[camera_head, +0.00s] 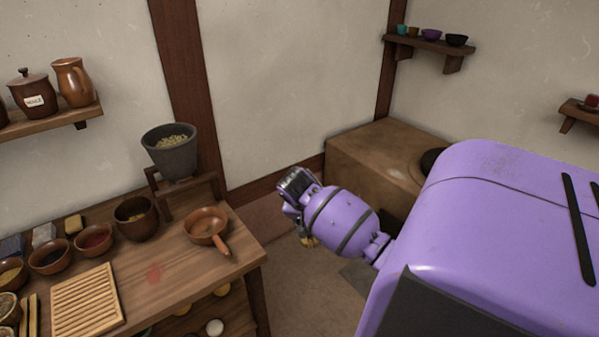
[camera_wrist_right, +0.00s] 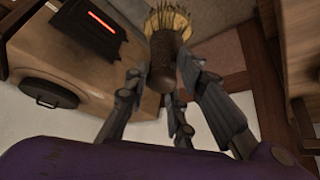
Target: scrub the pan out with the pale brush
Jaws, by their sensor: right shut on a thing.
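The pan (camera_head: 203,224) is a small reddish-brown dish with a handle, sitting on the right part of the wooden table. Its handle points to the lower right, towards the table edge. My right gripper (camera_head: 300,214) is beyond the table's right side, apart from the pan. It is shut on a brush; the brush's straw-coloured bristles (camera_head: 309,241) show just below it. In the right wrist view, the brush (camera_wrist_right: 163,62) has a dark brown handle between the fingers and pale yellow bristles at its far end. My left gripper is not in view.
On the table (camera_head: 185,268) stand a grey mortar-like bowl (camera_head: 170,158) on a wooden stand, a dark pot (camera_head: 135,222), several small bowls and a slatted board (camera_head: 86,299). A clay stove (camera_head: 370,158) stands in the corner. Floor is clear between table and stove.

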